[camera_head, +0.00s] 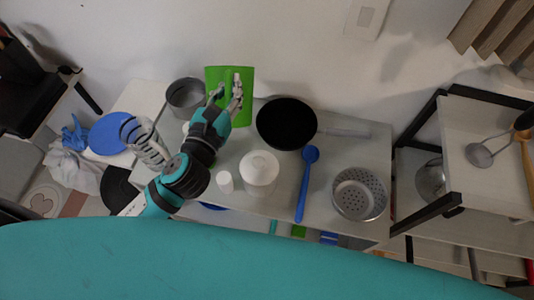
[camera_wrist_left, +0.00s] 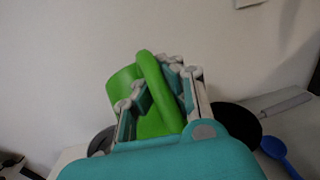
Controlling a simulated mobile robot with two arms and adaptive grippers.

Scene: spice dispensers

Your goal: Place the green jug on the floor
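The green jug (camera_head: 246,84) stands upright at the back of the grey table, against the wall. In the left wrist view the jug (camera_wrist_left: 121,82) has its handle (camera_wrist_left: 152,72) facing my wrist. My left gripper (camera_head: 227,92) is at the jug's near side. Its fingers are spread apart on either side of the handle, also in the left wrist view (camera_wrist_left: 157,88); I see no clear grip. The jug's lower part is hidden behind the gripper. My right gripper does not show.
A grey pot (camera_head: 184,94) stands left of the jug, and a black pan (camera_head: 286,124) stands close on its right. A white jar (camera_head: 259,170), a blue spoon (camera_head: 304,187) and a colander (camera_head: 359,194) are nearer. A shelf (camera_head: 478,150) is on the right. Floor shows little.

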